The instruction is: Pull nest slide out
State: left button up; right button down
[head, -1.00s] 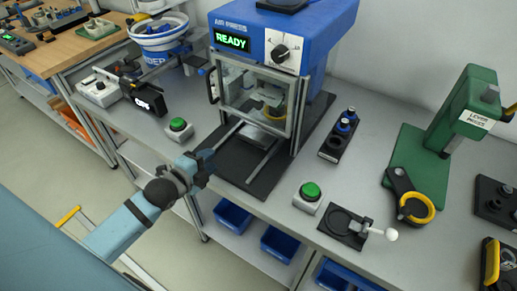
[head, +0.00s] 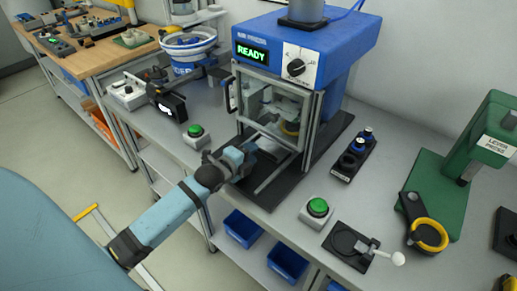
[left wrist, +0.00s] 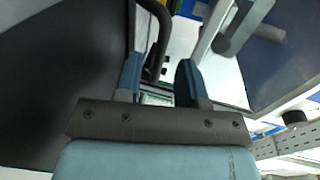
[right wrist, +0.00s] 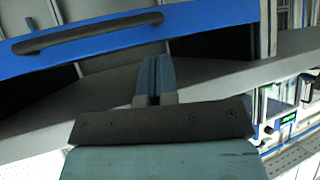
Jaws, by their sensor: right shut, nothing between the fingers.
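The blue air press (head: 300,45) shows READY. Its clear guard (head: 270,105) stands in front of the work space, with a black handle (head: 231,95) on its left edge. Rails on a dark base plate (head: 268,185) run out toward the front. My left gripper (head: 245,155) is over the front left of this plate. In the left wrist view its fingers (left wrist: 158,82) are apart, with a black curved bar beyond them. My right gripper (right wrist: 158,80) is shut and empty.
Green buttons (head: 195,131) and (head: 317,207) stand either side of the press. A black fixture with a white-knobbed lever (head: 350,242) and a green lever press (head: 455,165) are to the right. A blue drawer with a handle (right wrist: 88,33) is beyond my right gripper.

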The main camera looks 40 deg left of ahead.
pick_arm(q)
jog(key=shift+x, duration=2)
grip_shut()
